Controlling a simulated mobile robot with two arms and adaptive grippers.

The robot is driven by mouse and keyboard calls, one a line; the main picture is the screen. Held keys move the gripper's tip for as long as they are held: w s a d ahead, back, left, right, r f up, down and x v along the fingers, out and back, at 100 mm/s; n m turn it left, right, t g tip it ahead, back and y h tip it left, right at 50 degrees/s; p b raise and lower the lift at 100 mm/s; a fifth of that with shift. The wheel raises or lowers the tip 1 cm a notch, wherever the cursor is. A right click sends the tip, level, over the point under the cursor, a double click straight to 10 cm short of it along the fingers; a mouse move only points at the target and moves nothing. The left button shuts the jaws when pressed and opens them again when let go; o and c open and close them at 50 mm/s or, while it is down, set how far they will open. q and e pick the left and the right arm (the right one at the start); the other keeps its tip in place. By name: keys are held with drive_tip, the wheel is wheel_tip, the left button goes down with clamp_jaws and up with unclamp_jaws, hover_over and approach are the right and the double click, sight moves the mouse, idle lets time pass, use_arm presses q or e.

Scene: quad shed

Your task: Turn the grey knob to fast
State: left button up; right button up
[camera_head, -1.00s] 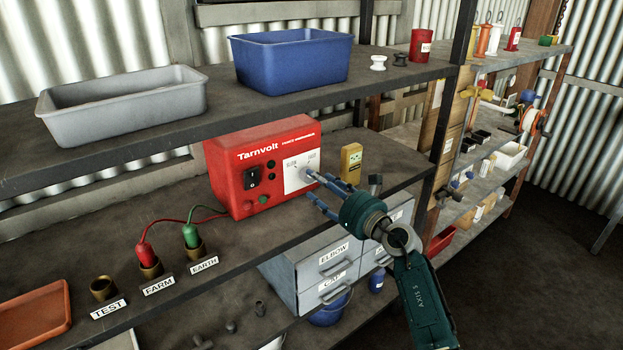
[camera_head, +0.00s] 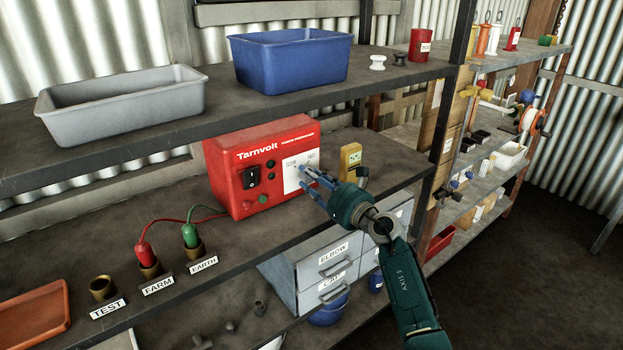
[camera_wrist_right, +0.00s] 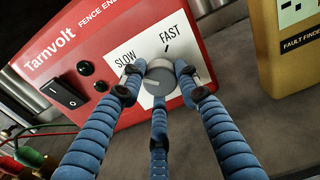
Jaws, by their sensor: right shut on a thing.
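The grey knob (camera_wrist_right: 160,78) sits on a white panel (camera_wrist_right: 127,65) marked SLOW on the left and FAST on the right. A pale line on the knob's face points toward its left side in the wrist view. The panel is on the front of the red Tarnvolt box (camera_head: 228,186). My right gripper (camera_head: 306,175) has three blue fingers, and in the right wrist view its dark fingertips (camera_wrist_right: 160,92) are shut around the knob. In the head view the fingers hide most of the knob. My left gripper is not in view.
A yellow fault finder (camera_head: 350,158) stands just right of the red box. Red and green plugs (camera_head: 191,236) with leads sit at the front left of the shelf. The upper shelf (camera_head: 230,98) holds a grey tray and a blue tub above the box.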

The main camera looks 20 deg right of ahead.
drive_tip(key=m+p, duration=0.2)
drive_tip(key=p, duration=0.1)
drive_tip(key=shift+r+m, duration=0.15)
drive_tip(key=shift+m, duration=0.25)
drive_tip(key=m+p, duration=0.3)
drive_tip(key=m, duration=0.1)
drive_tip(key=shift+d, duration=0.1)
drive_tip(key=m+p, duration=0.3)
drive_tip(key=m, duration=0.4)
drive_tip(key=m+p, duration=0.1)
drive_tip(key=m, duration=0.1)
drive_tip(key=m+p, duration=0.1)
drive_tip(key=m, duration=0.1)
drive_tip(key=shift+f, duration=0.25)
drive_tip(key=o, duration=1.1)
drive_tip(key=shift+o, duration=0.2)
